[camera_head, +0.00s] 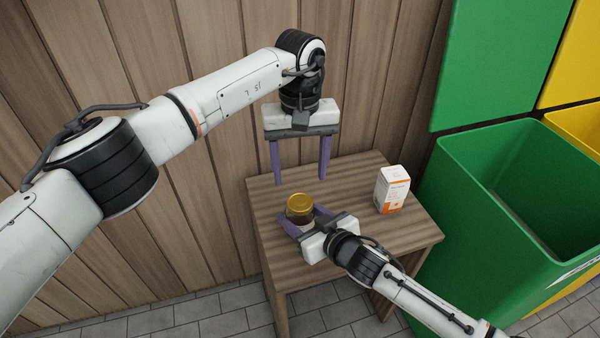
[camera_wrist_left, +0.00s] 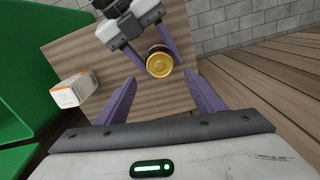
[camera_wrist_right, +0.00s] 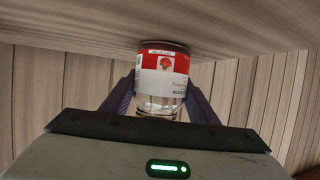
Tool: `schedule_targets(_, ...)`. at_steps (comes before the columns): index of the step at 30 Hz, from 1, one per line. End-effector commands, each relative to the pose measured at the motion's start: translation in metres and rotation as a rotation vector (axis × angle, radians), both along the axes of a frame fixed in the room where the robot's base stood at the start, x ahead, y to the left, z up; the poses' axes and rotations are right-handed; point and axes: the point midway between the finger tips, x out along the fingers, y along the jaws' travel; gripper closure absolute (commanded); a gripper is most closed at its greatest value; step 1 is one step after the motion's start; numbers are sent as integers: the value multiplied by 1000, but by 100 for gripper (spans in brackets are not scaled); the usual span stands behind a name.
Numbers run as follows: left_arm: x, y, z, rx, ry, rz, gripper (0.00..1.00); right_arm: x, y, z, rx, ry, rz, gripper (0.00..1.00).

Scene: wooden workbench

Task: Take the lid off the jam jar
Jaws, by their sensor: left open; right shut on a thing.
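The jam jar (camera_head: 299,217) stands on the small wooden table with its gold lid (camera_head: 300,203) on top. My right gripper (camera_head: 303,219) is shut on the jar's body from the side. In the right wrist view the jar (camera_wrist_right: 162,80) shows a red and white label between the fingers; the lid cannot be made out there. My left gripper (camera_head: 301,181) is open and empty, pointing down above and behind the jar, apart from it. In the left wrist view the round gold lid (camera_wrist_left: 159,64) lies just beyond the open fingertips.
A white and orange carton (camera_head: 392,190) stands on the table (camera_head: 350,176) to the right of the jar. A green bin (camera_head: 500,215) stands close to the table's right side. A wooden plank wall (camera_head: 225,130) rises behind the table.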

Motion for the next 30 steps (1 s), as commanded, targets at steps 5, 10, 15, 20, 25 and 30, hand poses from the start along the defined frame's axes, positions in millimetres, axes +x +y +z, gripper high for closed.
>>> schedule_targets(5,0,0,0,0,0,-191,38,0,0,0,-1,1,0,100)
schedule_targets(10,-1,0,-11,0,2,-241,38,0,0,0,-1,1,0,100)
schedule_targets(15,-1,-1,-36,-2,3,-239,38,0,0,0,-1,1,0,100)
schedule_targets(20,-1,-1,-60,-2,3,-238,38,0,0,0,-1,1,0,100)
schedule_targets(25,0,-1,-76,-1,1,-238,38,0,0,0,-1,1,0,100)
schedule_targets(30,0,0,-80,0,0,-238,38,0,0,0,-1,1,0,100)
